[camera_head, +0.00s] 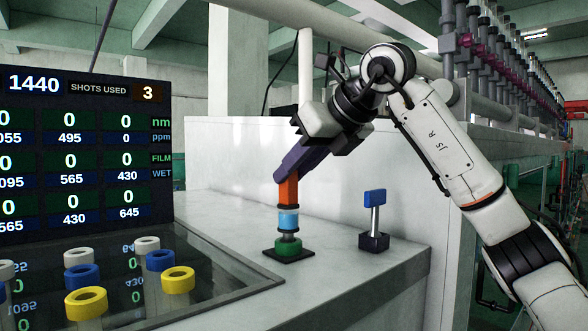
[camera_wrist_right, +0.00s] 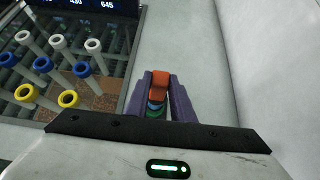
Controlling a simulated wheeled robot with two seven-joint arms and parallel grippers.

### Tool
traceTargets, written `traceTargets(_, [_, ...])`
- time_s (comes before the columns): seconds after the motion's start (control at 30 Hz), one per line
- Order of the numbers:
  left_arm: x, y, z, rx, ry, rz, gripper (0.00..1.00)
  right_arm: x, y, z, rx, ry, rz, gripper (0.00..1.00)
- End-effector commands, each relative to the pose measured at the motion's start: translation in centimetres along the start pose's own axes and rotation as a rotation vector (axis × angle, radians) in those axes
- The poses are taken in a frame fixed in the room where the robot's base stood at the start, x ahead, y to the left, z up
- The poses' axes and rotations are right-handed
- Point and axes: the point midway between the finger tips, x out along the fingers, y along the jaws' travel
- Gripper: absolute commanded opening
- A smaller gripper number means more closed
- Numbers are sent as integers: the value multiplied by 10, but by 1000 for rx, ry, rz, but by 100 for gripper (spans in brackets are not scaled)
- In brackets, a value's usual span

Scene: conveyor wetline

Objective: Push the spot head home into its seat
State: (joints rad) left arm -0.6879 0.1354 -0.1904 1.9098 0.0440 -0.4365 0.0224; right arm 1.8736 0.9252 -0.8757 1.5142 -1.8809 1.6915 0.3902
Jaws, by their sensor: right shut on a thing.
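The spot head has an orange top (camera_head: 288,191) above a clear light-blue body (camera_head: 288,219) with dark rings. It stands upright over a green seat (camera_head: 288,246) on a black square base. A short grey part shows between the blue body and the green seat. My right gripper (camera_head: 289,176) reaches down from the upper right, its purple fingers shut on the orange top. The wrist view shows the orange top (camera_wrist_right: 160,84) between both fingers, with blue and green partly hidden below it. My left gripper is not in view.
A blue-topped post (camera_head: 375,198) on a dark base stands to the right. At left are a recessed tray (camera_head: 235,284) with several white, blue and yellow capped tubes and a display board (camera_head: 85,150). A white wall (camera_head: 235,150) stands behind. The counter between is clear.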

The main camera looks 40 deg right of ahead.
Motion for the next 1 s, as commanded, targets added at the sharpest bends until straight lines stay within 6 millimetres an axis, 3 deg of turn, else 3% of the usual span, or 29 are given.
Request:
traceTargets(0.7, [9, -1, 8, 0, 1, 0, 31, 9, 0, -12, 0, -3, 0, 0])
traceTargets(0.73, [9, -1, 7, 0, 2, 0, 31, 8, 0, -12, 0, -3, 0, 26])
traceTargets(0.83, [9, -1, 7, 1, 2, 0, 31, 8, 0, -12, 0, -2, 0, 43])
traceTargets(1.0, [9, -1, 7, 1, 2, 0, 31, 9, 0, -12, 0, -1, 0, 43])
